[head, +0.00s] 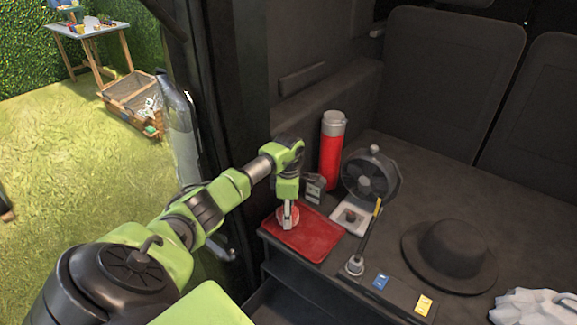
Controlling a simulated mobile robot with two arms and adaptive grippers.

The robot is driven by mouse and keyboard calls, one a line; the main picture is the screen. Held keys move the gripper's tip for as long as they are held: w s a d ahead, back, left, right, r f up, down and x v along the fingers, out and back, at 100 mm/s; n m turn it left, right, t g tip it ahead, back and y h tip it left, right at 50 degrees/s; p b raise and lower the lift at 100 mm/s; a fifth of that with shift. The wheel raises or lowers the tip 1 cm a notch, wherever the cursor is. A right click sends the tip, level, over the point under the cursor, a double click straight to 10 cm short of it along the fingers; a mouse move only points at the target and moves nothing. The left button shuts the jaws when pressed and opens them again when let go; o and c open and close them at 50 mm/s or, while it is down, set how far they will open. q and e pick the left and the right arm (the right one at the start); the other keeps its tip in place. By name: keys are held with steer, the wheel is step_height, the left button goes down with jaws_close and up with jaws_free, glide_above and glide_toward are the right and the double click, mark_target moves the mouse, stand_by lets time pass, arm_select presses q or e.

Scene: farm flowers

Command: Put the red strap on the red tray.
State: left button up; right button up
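A small round red thing, which looks like the rolled red strap (281,220), is at the tray's back left part. My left gripper (288,225) points down at it, with its fingertips in front of and against the strap. The fingers look narrow and edge-on, so I cannot tell whether they grip it. I cannot tell whether the strap rests on the tray or is just above it. My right gripper is not in view.
Behind the tray stand a red bottle (331,155) with a grey cap and a dark fan (371,177). A white square piece (341,219) and an upright yellow-tipped stick (367,235) are right of the tray. A black hat (450,255) lies further right. A door frame is at left.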

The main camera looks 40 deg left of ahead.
arm_select(q)
steer(key=o, duration=1.2)
steer(key=shift+f, duration=0.1)
steer(key=shift+o, duration=0.2)
step_height(320, 180, up, 12)
steer(key=p, duration=0.8)
